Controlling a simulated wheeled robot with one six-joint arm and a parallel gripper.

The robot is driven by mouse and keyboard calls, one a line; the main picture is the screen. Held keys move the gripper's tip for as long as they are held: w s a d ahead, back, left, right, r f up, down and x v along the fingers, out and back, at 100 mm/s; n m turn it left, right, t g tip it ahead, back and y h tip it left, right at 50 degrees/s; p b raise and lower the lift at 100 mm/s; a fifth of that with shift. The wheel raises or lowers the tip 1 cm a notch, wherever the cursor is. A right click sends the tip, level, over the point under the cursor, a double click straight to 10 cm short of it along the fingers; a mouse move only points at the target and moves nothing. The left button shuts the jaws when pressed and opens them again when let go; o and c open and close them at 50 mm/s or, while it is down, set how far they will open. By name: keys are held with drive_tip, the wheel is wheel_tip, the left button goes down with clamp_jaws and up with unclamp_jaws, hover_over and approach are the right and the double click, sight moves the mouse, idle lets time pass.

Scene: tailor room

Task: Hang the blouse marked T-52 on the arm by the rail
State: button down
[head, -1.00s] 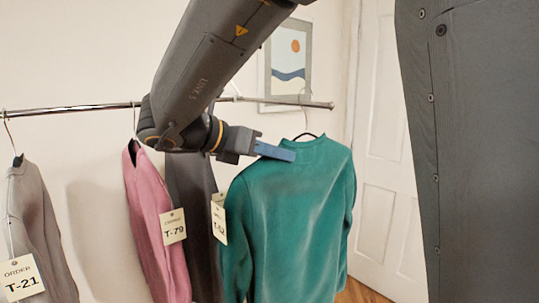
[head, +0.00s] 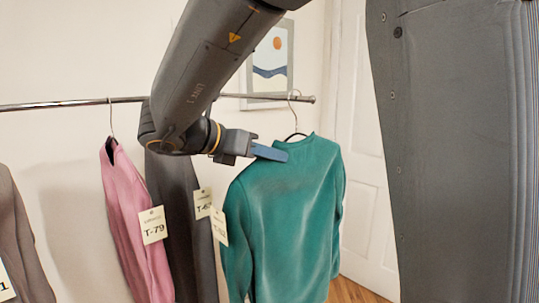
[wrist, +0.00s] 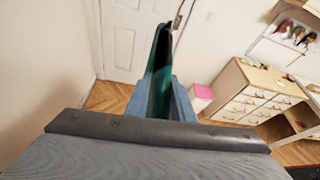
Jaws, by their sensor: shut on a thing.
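The teal blouse (head: 290,215) hangs upright on a hanger in the head view. A tag (head: 218,226) lies by its left edge; its print is too small and angled to read surely. My gripper (head: 270,152) has its blue fingers at the blouse's upper back, just below the collar. In the wrist view the teal cloth (wrist: 160,70) stands edge-on between the fingers, which are shut on it. The hanger hook (head: 295,97) is at the height of the rail (head: 75,105), near its right end; I cannot tell whether they touch. I cannot make out a separate arm by the rail.
Left of the blouse hang a dark grey garment (head: 180,215) with a tag (head: 203,203), a pink one (head: 128,205) tagged T-79, and a grey-brown one (head: 25,240). A large dark garment (head: 450,150) fills the right. The wrist view shows drawers (wrist: 250,92) and a pink box (wrist: 201,97).

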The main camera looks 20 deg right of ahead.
drive_tip(key=c, duration=1.5)
unclamp_jaws()
drive_tip(key=shift+o, duration=0.2)
